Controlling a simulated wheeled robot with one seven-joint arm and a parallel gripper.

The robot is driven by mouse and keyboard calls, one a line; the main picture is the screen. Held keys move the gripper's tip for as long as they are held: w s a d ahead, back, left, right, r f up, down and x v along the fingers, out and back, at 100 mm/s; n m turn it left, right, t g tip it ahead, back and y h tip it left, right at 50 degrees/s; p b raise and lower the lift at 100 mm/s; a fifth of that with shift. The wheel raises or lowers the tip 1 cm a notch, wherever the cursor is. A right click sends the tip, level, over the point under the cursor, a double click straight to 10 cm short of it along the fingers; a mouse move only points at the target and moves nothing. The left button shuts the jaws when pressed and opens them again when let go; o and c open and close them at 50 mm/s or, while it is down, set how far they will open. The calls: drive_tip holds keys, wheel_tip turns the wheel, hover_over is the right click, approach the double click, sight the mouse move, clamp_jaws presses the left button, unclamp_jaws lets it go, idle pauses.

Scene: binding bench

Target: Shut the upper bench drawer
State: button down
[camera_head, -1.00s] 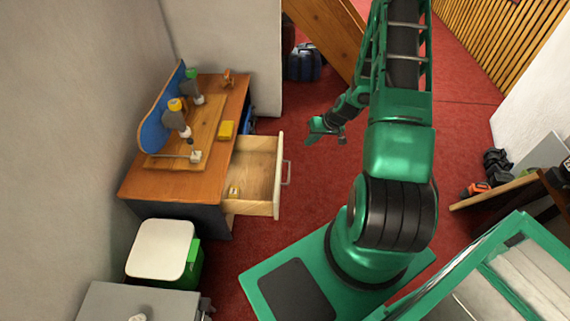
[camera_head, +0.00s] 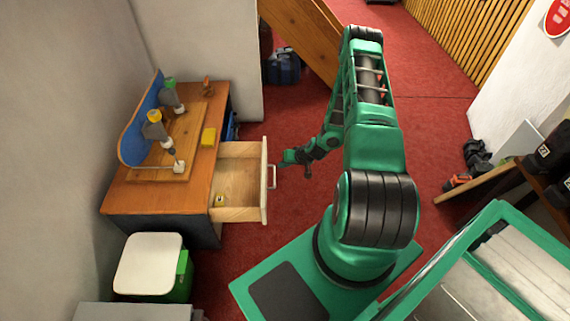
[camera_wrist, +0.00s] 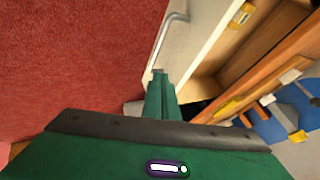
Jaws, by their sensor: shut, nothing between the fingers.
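The upper bench drawer (camera_head: 237,186) is pulled out of the wooden bench (camera_head: 125,197), and its inside shows. It has a pale wood front with a metal bar handle (camera_head: 272,177). A small yellow item (camera_head: 219,199) lies in its near corner. My gripper (camera_head: 283,163) is shut and empty, just right of the drawer front near the handle's far end. In the wrist view the shut fingers (camera_wrist: 158,78) reach to the drawer front (camera_wrist: 190,45), beside the handle (camera_wrist: 168,35). I cannot tell whether they touch it.
A white-lidded bin (camera_head: 150,262) stands in front of the bench. Red carpet (camera_head: 300,125) is clear around the drawer.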

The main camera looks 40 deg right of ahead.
drive_tip(key=w+a+f, duration=0.2)
drive_tip(key=w+f, duration=0.1)
drive_tip(key=shift+w+a, duration=0.2)
drive_tip(key=shift+a, duration=0.1)
drive_tip(key=shift+w+a, duration=0.5)
drive_tip(key=shift+a, duration=0.2)
